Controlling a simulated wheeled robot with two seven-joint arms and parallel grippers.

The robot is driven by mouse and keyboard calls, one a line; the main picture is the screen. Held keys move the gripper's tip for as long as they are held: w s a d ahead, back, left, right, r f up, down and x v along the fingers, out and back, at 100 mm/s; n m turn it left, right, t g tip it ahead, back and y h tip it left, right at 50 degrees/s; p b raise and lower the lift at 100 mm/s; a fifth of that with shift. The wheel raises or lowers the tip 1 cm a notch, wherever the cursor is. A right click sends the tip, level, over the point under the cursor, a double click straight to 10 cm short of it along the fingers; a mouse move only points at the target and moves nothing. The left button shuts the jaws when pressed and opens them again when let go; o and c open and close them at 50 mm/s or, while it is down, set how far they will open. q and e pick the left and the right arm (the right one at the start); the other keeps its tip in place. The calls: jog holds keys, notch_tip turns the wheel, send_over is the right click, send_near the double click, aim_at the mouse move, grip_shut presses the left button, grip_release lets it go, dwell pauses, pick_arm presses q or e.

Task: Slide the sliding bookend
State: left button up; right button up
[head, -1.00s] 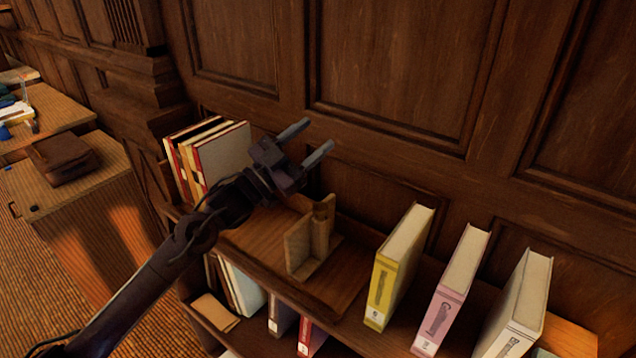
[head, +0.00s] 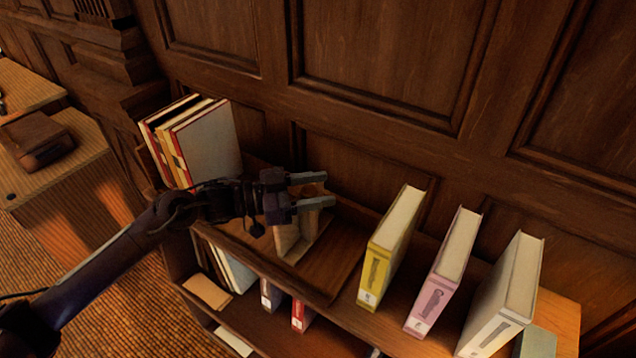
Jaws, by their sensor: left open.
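The sliding bookend (head: 287,243) is a light wooden upright piece on a base, standing in a shallow wooden tray on top of the bookshelf. My left gripper (head: 333,190) is open, with its two grey fingers pointing right. In the picture it overlaps the bookend's upper part and hides some of it. I cannot tell whether the fingers touch the bookend. My right gripper is not in view.
Several books (head: 212,145) lean at the tray's left end. A yellow book (head: 376,275), a pink book (head: 434,298) and a white book (head: 490,330) stand to the right. A panelled wall (head: 390,60) rises behind. The tray floor (head: 335,260) right of the bookend is clear.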

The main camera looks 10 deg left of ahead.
pick_arm(q)
jog(key=shift+d, duration=0.25)
jog(key=shift+c, duration=0.4)
jog(key=shift+a, duration=0.1)
jog(key=c, duration=0.5)
grip_shut()
jog(key=s+d+p, duration=0.1)
jog(key=s+d, duration=0.2)
jog(key=d, duration=0.6)
jog(key=shift+s, duration=0.35)
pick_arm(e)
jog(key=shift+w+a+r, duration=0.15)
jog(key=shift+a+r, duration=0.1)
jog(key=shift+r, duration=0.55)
